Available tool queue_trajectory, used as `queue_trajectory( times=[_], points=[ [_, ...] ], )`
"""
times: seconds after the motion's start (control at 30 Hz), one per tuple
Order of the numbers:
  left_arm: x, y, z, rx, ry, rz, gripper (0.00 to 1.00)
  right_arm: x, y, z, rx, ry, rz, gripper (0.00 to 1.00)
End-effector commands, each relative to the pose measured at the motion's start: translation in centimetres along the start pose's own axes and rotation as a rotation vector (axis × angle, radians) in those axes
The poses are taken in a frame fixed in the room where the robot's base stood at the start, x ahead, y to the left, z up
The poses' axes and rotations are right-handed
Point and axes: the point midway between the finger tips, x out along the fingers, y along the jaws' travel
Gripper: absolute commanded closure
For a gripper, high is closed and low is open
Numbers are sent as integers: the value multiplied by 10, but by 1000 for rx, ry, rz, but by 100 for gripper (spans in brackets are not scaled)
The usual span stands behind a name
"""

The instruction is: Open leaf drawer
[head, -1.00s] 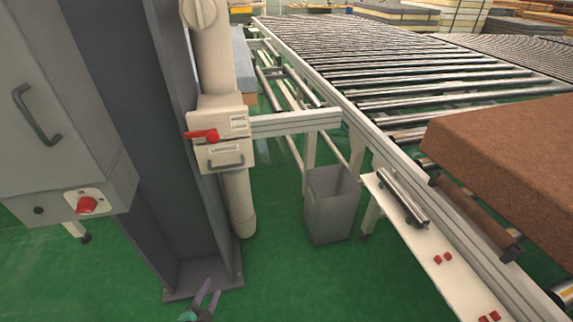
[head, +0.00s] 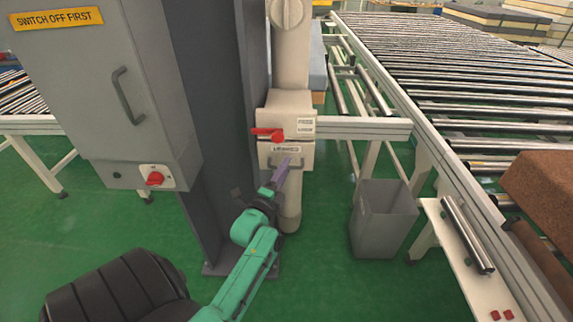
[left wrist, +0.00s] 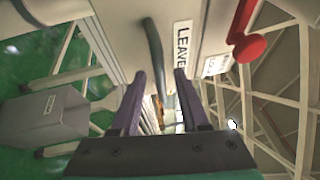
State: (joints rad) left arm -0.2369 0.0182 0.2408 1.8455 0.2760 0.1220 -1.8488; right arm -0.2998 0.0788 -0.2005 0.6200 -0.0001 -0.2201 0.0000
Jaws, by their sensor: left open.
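The leaf drawer (head: 302,157) is a cream box front on the pale vertical pipe, with a label that appears to read LEAVES and a grey bar handle. It looks shut. In the left wrist view the drawer front (left wrist: 200,15) and its dark curved handle (left wrist: 152,42) show close up. My left gripper (head: 284,167) is open, its purple fingers raised at the drawer front. In the left wrist view the handle lies in the gap between the fingertips (left wrist: 160,75); I cannot tell whether they touch it. My right gripper is not in view.
A red lever (head: 268,133) sticks out just above the drawer. A grey cabinet (head: 75,90) with a red knob stands left, beside a dark column (head: 215,110). A grey bin (head: 385,225) stands right, beside the roller conveyor (head: 450,95). Green floor is clear between.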

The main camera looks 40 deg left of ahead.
Motion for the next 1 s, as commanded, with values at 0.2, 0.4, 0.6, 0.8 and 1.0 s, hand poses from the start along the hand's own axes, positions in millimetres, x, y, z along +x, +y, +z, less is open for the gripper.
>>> queue_trajectory(
  times=[0.2,0.4,0.6,0.8,1.0],
  points=[
    [10,0,0,1,1,0,55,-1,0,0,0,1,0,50],
    [10,0,0,1,1,0,82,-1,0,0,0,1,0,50],
    [10,0,0,1,1,0,100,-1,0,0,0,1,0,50],
    [9,0,0,0,1,1,100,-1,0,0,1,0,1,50],
    [9,1,0,0,1,1,100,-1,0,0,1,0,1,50]
  ],
)
